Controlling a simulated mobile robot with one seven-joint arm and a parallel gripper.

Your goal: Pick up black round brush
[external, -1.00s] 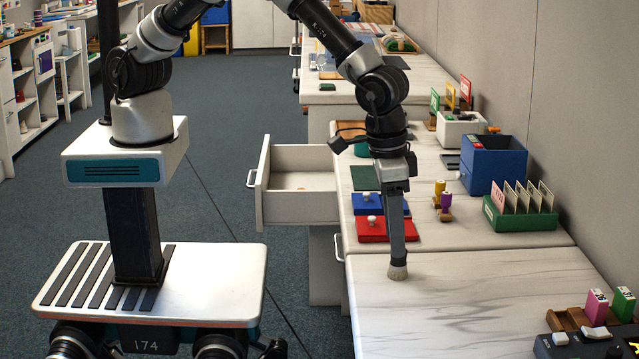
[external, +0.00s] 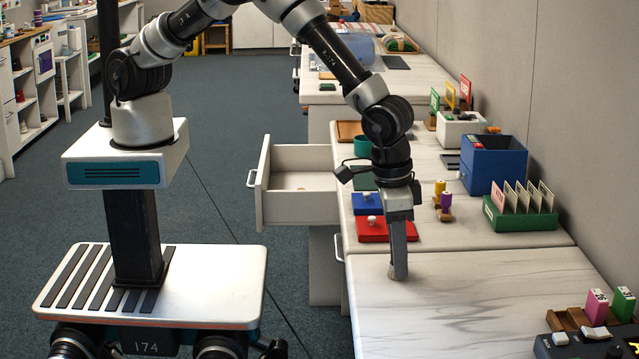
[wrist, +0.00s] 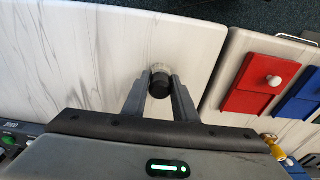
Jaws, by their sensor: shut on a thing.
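The black round brush (wrist: 159,88) stands upright on the white marbled table, its black handle top between my fingertips and pale bristles showing beyond it in the wrist view. In the external view only the pale base of the brush (external: 398,276) shows at the tips, at table level; the fingers hide the rest. My gripper (external: 398,266) points down and is shut on the brush. In the wrist view the two fingers of my gripper (wrist: 160,92) close on the handle from either side.
A red panel (external: 386,230) and a blue panel (external: 368,204), each with a white knob, lie behind the gripper. Stamps (external: 442,200), a green card rack (external: 520,216) and a blue box (external: 493,165) stand further back right. A drawer (external: 294,196) is open at left. The nearer tabletop is mostly clear.

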